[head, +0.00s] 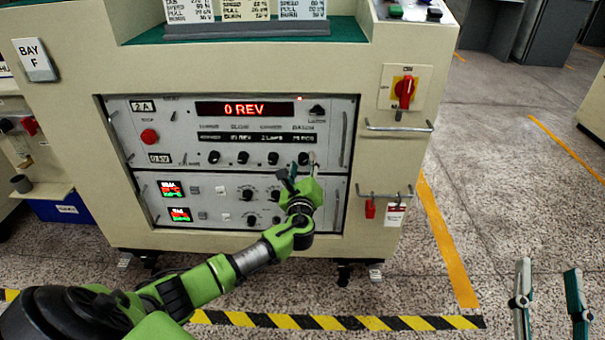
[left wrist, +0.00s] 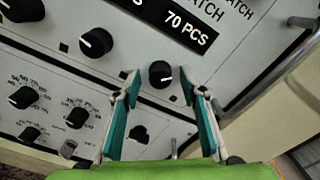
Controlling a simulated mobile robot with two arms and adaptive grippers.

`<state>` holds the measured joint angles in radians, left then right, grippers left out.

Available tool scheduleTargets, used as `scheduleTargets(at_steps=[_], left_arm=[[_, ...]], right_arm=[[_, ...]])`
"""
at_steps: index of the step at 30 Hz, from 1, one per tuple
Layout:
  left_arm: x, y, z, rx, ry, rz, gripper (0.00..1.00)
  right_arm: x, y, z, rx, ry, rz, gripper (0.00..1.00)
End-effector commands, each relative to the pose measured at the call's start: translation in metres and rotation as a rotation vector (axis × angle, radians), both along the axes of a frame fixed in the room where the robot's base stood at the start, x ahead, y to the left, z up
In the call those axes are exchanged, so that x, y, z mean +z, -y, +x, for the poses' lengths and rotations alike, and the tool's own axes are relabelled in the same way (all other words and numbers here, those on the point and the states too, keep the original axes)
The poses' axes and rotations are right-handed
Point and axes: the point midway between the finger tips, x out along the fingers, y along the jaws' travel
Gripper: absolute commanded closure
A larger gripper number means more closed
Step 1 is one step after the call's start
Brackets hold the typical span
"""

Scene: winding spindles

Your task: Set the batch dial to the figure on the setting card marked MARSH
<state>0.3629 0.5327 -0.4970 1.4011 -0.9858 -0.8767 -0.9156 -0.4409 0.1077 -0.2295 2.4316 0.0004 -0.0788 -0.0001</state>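The batch dial (left wrist: 160,74) is a black knob with a white mark, under a window (left wrist: 186,27) reading 70 PCS in the left wrist view. It is the rightmost knob of the upper row (head: 303,158) in the head view. My left gripper (head: 300,171) is at the dial; in the left wrist view its open teal fingertips (left wrist: 160,82) lie on either side of the dial's lower part, with gaps showing. I cannot tell its depth. Setting cards (head: 246,10) stand on top of the cabinet, their tops cut off; MARSH is not readable. My right gripper (head: 548,270) is open and empty.
Other black knobs (head: 243,157) sit left of the dial. A red display (head: 244,108) reads 0 REV. A red button (head: 149,136), a red-yellow switch (head: 405,90) and metal handles (head: 398,127) surround the panel.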

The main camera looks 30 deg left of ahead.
Motion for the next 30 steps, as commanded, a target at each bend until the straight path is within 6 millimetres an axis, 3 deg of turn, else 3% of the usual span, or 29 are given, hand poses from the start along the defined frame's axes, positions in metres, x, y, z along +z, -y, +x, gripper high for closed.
scheduleTargets(at_steps=[18, 30], left_arm=[[-0.001, 0.055, -0.090, -0.001, -0.003, -0.002, 0.62], [0.000, 0.060, -0.099, 0.000, -0.001, -0.001, 0.62]], right_arm=[[0.000, 0.000, 0.000, 0.000, 0.000, -0.001, 0.62], [0.000, 0.000, 0.000, 0.000, 0.001, -0.001, 0.62]])
